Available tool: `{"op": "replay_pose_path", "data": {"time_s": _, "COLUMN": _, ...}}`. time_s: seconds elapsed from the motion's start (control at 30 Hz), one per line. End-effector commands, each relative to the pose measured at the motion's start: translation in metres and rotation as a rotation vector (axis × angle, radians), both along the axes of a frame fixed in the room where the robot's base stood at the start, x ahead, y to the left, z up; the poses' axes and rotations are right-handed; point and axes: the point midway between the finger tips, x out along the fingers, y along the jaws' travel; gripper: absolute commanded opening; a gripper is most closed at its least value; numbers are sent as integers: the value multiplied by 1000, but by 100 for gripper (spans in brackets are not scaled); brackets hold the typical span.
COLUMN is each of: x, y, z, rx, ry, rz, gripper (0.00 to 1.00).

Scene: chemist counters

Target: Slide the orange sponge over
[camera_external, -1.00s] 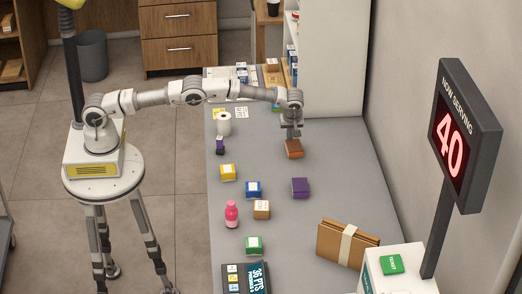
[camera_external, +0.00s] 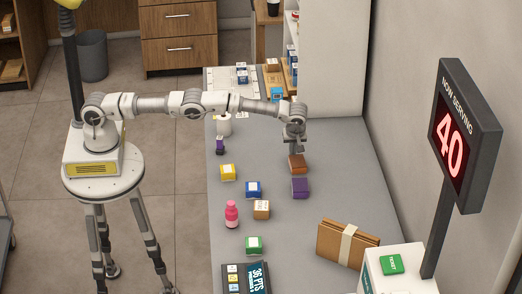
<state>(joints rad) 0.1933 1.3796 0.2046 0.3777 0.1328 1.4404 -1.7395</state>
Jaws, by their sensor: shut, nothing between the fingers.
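The orange sponge (camera_external: 298,164), a small orange-brown block, lies on the grey counter (camera_external: 345,205) in its far half. My gripper (camera_external: 295,150) is shut and empty, low over the counter at the sponge's far side. I cannot tell whether the fingertips touch the sponge. A purple block (camera_external: 300,188) lies just nearer the camera than the sponge, with little or no gap between them.
A brown folder (camera_external: 345,243) stands at the near right. The counter right of the sponge is clear.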

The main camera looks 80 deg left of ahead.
Motion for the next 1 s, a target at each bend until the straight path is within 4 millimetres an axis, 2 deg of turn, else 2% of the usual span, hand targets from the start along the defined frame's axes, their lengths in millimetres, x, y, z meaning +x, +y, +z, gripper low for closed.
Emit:
{"op": "replay_pose_path", "data": {"time_s": 0.23, "x": 0, "y": 38, "z": 2, "rx": 0, "ry": -1, "rz": 3, "gripper": 0}}
{"op": "replay_pose_path", "data": {"time_s": 0.4, "x": 1, "y": 20, "z": 44, "rx": -1, "ry": -4, "rz": -1, "gripper": 0}}
{"op": "replay_pose_path", "data": {"time_s": 0.6, "x": 0, "y": 8, "z": 80, "rx": 0, "ry": -1, "rz": 0, "gripper": 0}}
{"op": "replay_pose_path", "data": {"time_s": 1.0, "x": 0, "y": 3, "z": 103, "rx": -5, "ry": -1, "rz": -10, "gripper": 0}}
